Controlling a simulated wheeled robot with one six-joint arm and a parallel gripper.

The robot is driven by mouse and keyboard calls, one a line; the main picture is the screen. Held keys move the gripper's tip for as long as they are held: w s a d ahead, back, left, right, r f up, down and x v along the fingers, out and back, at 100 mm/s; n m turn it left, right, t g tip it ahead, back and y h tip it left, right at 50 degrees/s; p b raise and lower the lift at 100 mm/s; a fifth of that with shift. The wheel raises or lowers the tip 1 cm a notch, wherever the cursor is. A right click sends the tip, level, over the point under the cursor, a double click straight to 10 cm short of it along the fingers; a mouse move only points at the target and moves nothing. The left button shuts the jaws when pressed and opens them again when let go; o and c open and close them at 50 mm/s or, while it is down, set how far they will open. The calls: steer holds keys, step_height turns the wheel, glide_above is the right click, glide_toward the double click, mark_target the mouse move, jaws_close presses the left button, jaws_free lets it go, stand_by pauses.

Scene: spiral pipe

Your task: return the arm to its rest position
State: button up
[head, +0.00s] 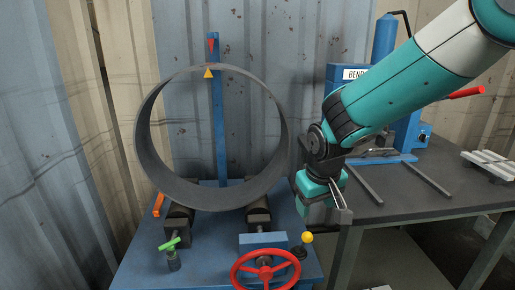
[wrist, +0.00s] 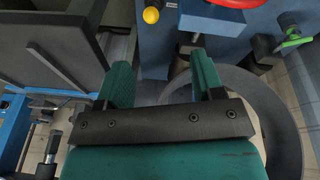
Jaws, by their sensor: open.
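My gripper (head: 325,203) hangs off the right side of the blue pipe stand (head: 215,272) in the head view, near the dark table. In the wrist view my gripper (wrist: 163,75) shows two green fingers apart, with nothing between them. The teal arm reaches in from the upper right. A large dark grey pipe ring (head: 143,150) stands upright on the stand's rollers, left of my gripper and apart from it. Part of the ring (wrist: 278,115) also shows in the wrist view.
A red handwheel (head: 265,270) and a yellow knob (head: 307,237) are at the stand's front right. A green handle (head: 170,244) is at its left. A dark table (head: 410,195) at right holds a blue bender (head: 346,75) with a red lever (head: 467,93). A corrugated wall stands behind.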

steer(key=s+a+r+n+g+y+p, duration=0.1)
steer(key=s+r+n+y+p, duration=0.1)
steer(key=s+r, duration=0.5)
steer(key=s+a+r+n+g+y+p, duration=0.1)
steer(key=s+r, duration=0.7)
steer(key=s, duration=1.1)
steer(key=shift+a+n+g+y+p, duration=0.4)
steer(key=shift+y+p, duration=0.4)
steer(key=shift+p, duration=0.25)
steer(key=shift+w, duration=0.1)
